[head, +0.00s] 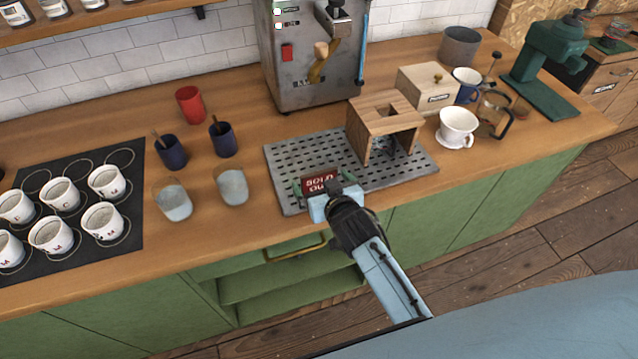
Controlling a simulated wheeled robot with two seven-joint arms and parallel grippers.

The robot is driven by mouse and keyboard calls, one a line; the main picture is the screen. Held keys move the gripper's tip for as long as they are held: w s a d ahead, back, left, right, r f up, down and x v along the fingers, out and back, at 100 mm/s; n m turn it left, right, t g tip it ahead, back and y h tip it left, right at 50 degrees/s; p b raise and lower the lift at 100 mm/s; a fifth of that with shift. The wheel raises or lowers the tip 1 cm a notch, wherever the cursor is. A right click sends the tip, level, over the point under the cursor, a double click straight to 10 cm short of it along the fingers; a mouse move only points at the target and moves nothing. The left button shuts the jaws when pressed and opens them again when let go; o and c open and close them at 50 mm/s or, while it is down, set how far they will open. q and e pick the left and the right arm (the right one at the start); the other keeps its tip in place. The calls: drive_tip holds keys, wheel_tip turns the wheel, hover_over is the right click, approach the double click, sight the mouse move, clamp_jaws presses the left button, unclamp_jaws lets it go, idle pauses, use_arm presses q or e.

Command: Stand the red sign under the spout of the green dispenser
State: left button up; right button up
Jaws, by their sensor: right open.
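The red sign (319,182) with white lettering, which appears upside down, is at the front edge of the perforated grey drip tray (286,163). My right gripper (324,189) reaches in from the front and is open at the sign, its fingers at either side of it. Whether they touch the sign is too small to tell, and its lower part is hidden by the gripper. The green dispenser (545,68) stands on the counter at the far right, with a green base plate (550,100) in front. My left gripper is out of view.
A wooden stand (385,113) sits on the tray before the steel machine (305,75). A white dripper cup (457,128), glass jug (494,115), blue-white mug (466,84) and wooden box (427,80) crowd the space left of the dispenser. Cups stand at left.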

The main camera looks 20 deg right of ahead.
sight(320, 179)
drive_tip(key=shift+x, duration=1.5)
drive_tip(key=c, duration=1)
